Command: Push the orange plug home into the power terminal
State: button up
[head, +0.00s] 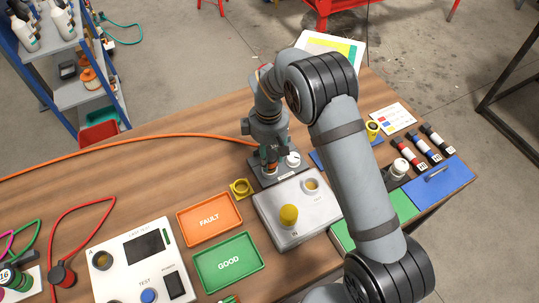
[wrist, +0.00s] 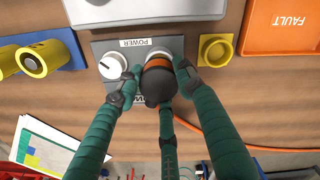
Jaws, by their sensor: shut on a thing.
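The orange plug (wrist: 157,82), a dark body with an orange band, is held between the teal fingers of my gripper (wrist: 155,85). In the head view my gripper (head: 270,158) points down over the power terminal (head: 264,177), a grey plate at the back of the bench. The power terminal also shows in the wrist view (wrist: 101,46), with a POWER label and a white knob (wrist: 112,66) beside the plug. The plug stands over a pale round socket, whose rim just shows past it. The plug hides the socket, so I cannot tell how deep it sits.
The orange cable (head: 150,139) runs left across the bench. A grey box (head: 290,235) with a yellow knob stands in front of the terminal. A yellow ring (head: 241,188) and the FAULT tray (head: 209,220) lie to the left. A blue mat (wrist: 62,45) lies near the terminal.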

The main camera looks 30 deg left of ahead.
jog(key=shift+f+b, duration=1.1)
jog(key=shift+f, duration=0.3)
jog(key=o, duration=1.3)
jog(key=shift+o, duration=0.3)
jog(key=shift+r, duration=0.1)
notch_tip(320, 180, up, 12)
jog(key=shift+f, duration=0.1)
jog(key=shift+f, duration=0.1)
